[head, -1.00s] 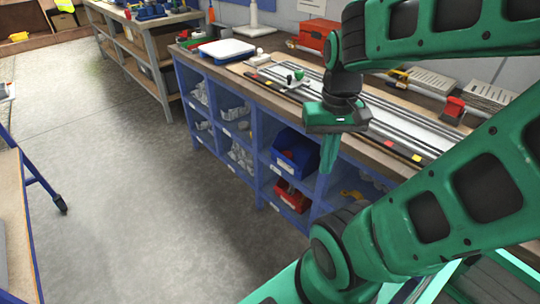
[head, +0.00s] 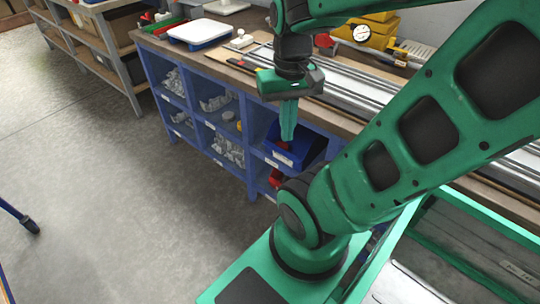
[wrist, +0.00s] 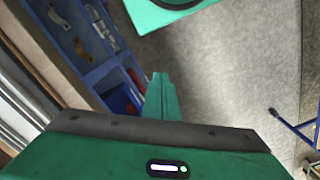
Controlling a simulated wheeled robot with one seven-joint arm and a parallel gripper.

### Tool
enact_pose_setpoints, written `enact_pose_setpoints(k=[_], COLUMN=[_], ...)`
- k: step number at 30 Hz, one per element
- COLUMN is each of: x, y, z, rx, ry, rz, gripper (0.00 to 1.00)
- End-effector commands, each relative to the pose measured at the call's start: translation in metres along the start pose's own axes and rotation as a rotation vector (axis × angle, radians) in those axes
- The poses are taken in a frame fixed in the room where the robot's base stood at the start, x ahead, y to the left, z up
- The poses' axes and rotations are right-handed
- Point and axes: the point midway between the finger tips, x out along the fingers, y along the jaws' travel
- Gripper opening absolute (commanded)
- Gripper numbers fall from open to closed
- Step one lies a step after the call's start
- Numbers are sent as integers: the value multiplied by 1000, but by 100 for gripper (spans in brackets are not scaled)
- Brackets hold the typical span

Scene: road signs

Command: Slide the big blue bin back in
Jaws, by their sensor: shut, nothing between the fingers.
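The big blue bin (head: 308,146) sits in an upper compartment of the blue shelf unit under the bench. It seems to stick out a little past the shelf front. My gripper (head: 288,137) points down with its fingers shut and empty. In the head view the fingers overlap the bin's left part; whether they touch it I cannot tell. In the wrist view the shut fingers (wrist: 161,80) are beside a strip of bright blue, probably the bin (wrist: 116,98), largely hidden by my gripper body.
A red bin (head: 275,178) sits in the compartment below, partly hidden by my arm. The shelf unit (head: 205,135) holds several bagged parts at left. The floor (head: 90,180) in front is clear.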

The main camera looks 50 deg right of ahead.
Motion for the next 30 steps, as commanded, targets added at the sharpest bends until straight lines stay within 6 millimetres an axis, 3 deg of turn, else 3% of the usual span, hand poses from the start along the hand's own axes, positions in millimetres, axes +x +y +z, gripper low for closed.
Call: enact_pose_setpoints(k=[4,8,20,30], x=[-4,1,45,102], y=[6,5,-7,-26], z=[8,-4,-77,-131], rx=[-7,-37,-261,-492], ry=[7,-19,-159,-277], rz=[-2,29,241,457], gripper=[0,0,0,0])
